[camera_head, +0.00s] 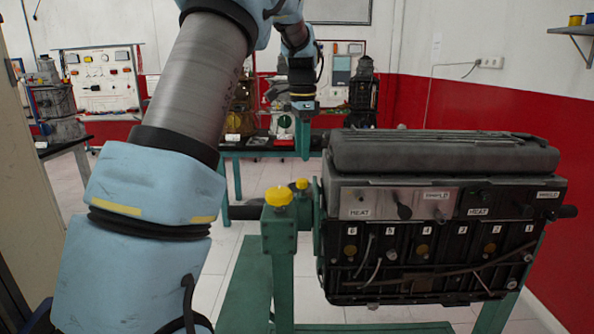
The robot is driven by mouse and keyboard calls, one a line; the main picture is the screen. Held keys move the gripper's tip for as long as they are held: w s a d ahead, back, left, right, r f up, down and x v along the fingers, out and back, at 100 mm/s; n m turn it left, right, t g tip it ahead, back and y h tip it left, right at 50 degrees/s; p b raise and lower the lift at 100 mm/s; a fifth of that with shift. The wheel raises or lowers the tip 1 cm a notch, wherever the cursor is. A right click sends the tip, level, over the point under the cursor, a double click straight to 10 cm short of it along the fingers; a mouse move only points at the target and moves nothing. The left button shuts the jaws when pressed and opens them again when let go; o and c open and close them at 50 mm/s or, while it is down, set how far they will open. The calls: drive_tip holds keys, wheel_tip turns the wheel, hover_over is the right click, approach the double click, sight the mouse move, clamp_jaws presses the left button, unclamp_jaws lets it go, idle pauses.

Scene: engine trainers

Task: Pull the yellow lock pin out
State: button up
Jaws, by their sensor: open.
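Two yellow knobs sit on the green stand's left post. The larger yellow knob (278,197) is on top of the square green post (279,232), and a smaller yellow knob (302,184) is just right of and behind it. I cannot tell which one is the lock pin; both shafts are hidden below their heads. My gripper (303,151) hangs pointing down, above the smaller knob in the picture, open and seen almost edge-on. It appears empty and apart from both knobs. Its depth relative to them is hard to judge.
A dark engine block (430,235) with numbered ports and a grey cover (440,152) hangs on the stand right of the knobs. A dark handle bar (245,212) sticks out left of the post. A bench (262,153) with parts stands behind my gripper.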

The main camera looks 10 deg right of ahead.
sight(302, 179)
wheel_tip(302, 179, down, 8)
drive_tip(key=shift+p, duration=1.1)
clamp_jaws()
idle(0.6)
